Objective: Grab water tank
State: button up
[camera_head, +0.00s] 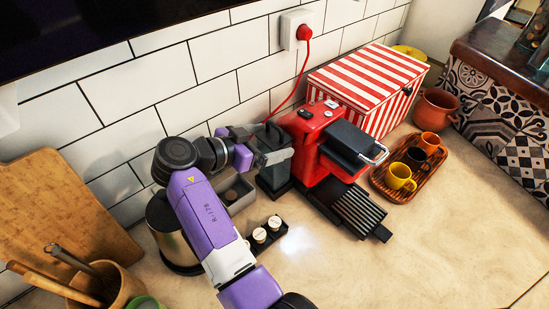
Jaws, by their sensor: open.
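A red coffee machine (318,150) stands on the counter near the tiled wall. Its dark water tank (275,181) is on the machine's left side, and its upper part is partly hidden by my gripper. My gripper (278,150) is open at the top of the tank, against or very near the machine's left side. I cannot tell whether the fingers touch the tank or are on both sides of it.
A grey box (233,192) and a metal pot (170,235) stand left of the machine. Capsules in a black holder (268,235) lie in front. A tray of cups (385,189) and a striped box (372,85) are right and behind. A red cord (300,72) runs to the socket.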

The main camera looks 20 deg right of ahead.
jog(key=shift+x, duration=1.1)
grip_shut()
